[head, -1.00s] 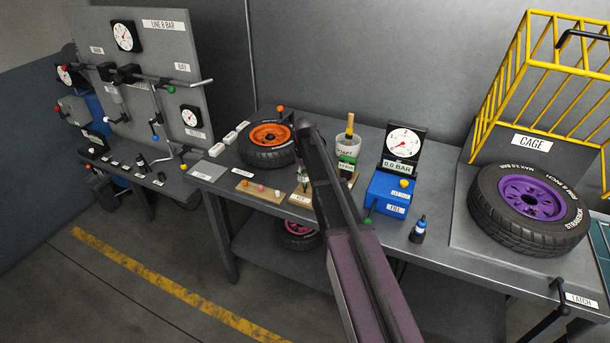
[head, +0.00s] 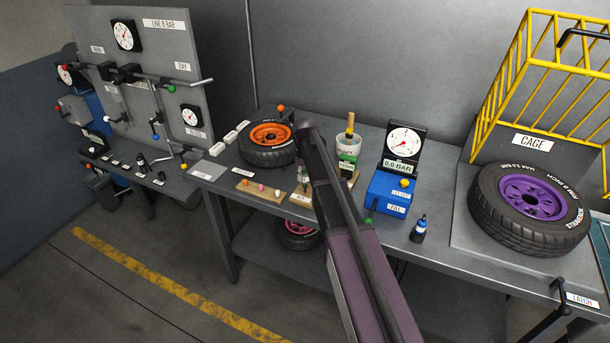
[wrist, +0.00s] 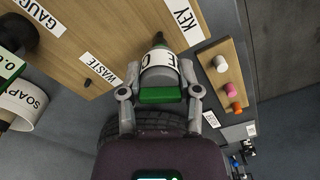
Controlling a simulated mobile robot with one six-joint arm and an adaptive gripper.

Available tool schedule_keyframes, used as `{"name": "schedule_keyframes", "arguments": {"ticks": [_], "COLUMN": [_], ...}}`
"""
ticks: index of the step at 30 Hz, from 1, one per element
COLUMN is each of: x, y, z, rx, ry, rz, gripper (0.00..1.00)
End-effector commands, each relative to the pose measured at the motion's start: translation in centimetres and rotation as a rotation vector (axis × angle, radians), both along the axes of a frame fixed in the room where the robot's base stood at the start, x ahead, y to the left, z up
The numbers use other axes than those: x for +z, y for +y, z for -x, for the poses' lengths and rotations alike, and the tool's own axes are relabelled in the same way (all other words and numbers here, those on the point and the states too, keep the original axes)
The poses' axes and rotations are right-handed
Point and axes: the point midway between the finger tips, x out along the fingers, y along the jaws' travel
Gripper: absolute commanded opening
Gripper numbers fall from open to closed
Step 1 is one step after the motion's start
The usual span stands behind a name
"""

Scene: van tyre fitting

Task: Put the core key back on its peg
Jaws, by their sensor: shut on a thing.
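My gripper (wrist: 160,96) is shut on the core key (wrist: 161,73), which has a green part and a white lettered band. The key's dark tip points away from my gripper toward a wooden board (wrist: 226,32) with a KEY label (wrist: 180,18). In the head view, the KEY board (head: 298,199) lies near the bench's front edge, and my arm hides much of the area around my gripper.
A small board (wrist: 230,70) with orange, pink and white pieces lies beside the key board. An orange-rimmed tyre (head: 265,155) lies behind it. A soap pot (head: 346,143) and a blue gauge box (head: 385,193) stand to the right. The yellow cage (head: 535,60) is farther right.

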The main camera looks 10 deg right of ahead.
Motion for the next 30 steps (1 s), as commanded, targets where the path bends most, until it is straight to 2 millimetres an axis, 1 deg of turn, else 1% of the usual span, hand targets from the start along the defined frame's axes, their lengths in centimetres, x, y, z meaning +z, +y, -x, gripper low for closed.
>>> {"name": "schedule_keyframes", "arguments": {"ticks": [19,30], "x": [-0.01,-0.57], "y": [-0.04,-0.03], "z": [-0.01,0.0], "rx": [0.0,0.0], "ry": [0.0,0.0], "rz": [0.0,0.0], "gripper": [0.0,0.0]}}
